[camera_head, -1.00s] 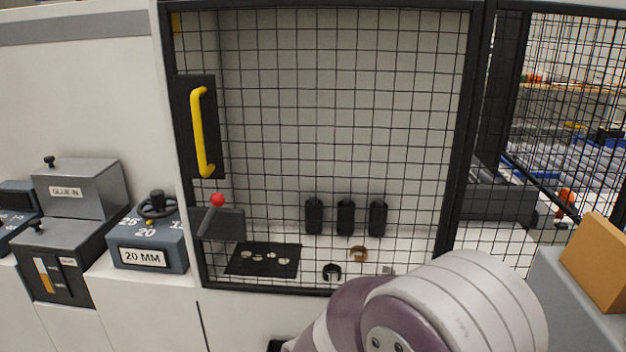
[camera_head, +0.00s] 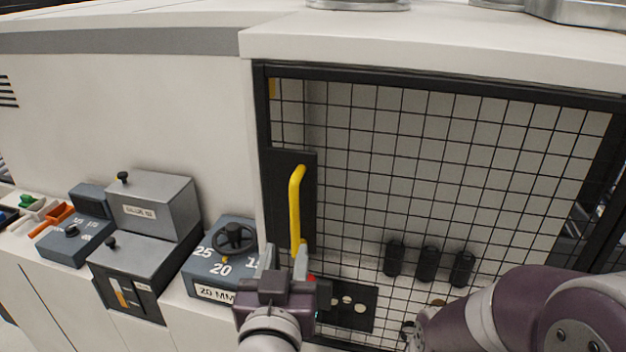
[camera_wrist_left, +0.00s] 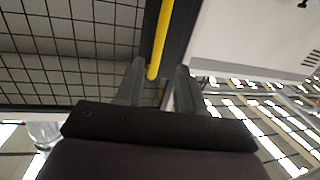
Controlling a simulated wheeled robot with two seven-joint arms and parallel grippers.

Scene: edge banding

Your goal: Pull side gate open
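The side gate is a black-framed wire mesh panel (camera_head: 440,165), and it looks closed against the white machine. Its yellow bar handle (camera_head: 295,205) stands upright on a black plate at the gate's left edge. My left gripper (camera_head: 284,257) is at the handle's lower end, fingers pointing up and spread apart. In the left wrist view, the yellow handle (camera_wrist_left: 160,42) runs down to the gap between the two open fingertips (camera_wrist_left: 160,75); I see no grip on it. The latch with the red knob is mostly hidden behind the left gripper. My right gripper is out of view.
Left of the gate stand a dial box marked 20 MM (camera_head: 222,265) and a grey glue box (camera_head: 150,205), close to my left gripper. Behind the mesh are several black holders (camera_head: 428,263) and a black plate with holes (camera_head: 357,305). My purple arm link fills the lower right.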

